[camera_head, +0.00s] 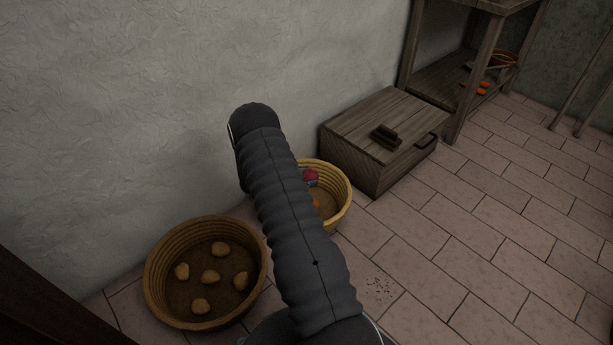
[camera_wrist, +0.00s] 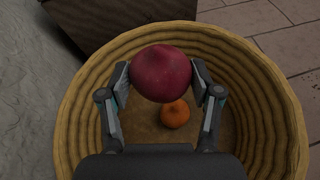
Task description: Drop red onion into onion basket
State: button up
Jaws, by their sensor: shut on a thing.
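A red onion (camera_wrist: 161,73) is held between the two fingers of my gripper (camera_wrist: 160,80) in the wrist view. The onion basket (camera_wrist: 85,75) is a round, coiled, yellow-tan basket directly beneath it. An orange-brown onion (camera_wrist: 175,114) lies on the basket floor below the held onion. In the head view the red onion (camera_head: 311,176) shows over the basket (camera_head: 341,188), partly hidden by my arm. How far the onion is above the basket floor is hard to tell.
A second basket (camera_head: 157,285) with several potato-like lumps stands to the left by the wall. A wooden chest (camera_head: 345,150) stands behind the onion basket. A wooden shelf (camera_head: 425,90) is further back. The tiled floor (camera_head: 480,230) at right is clear.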

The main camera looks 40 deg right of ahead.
jog(key=shift+f+b, duration=0.95)
jog(key=shift+f, duration=1.7)
jog(key=o, duration=1.3)
jog(key=shift+c, duration=0.2)
jog(key=v, duration=1.2)
jog(key=shift+r, duration=0.1)
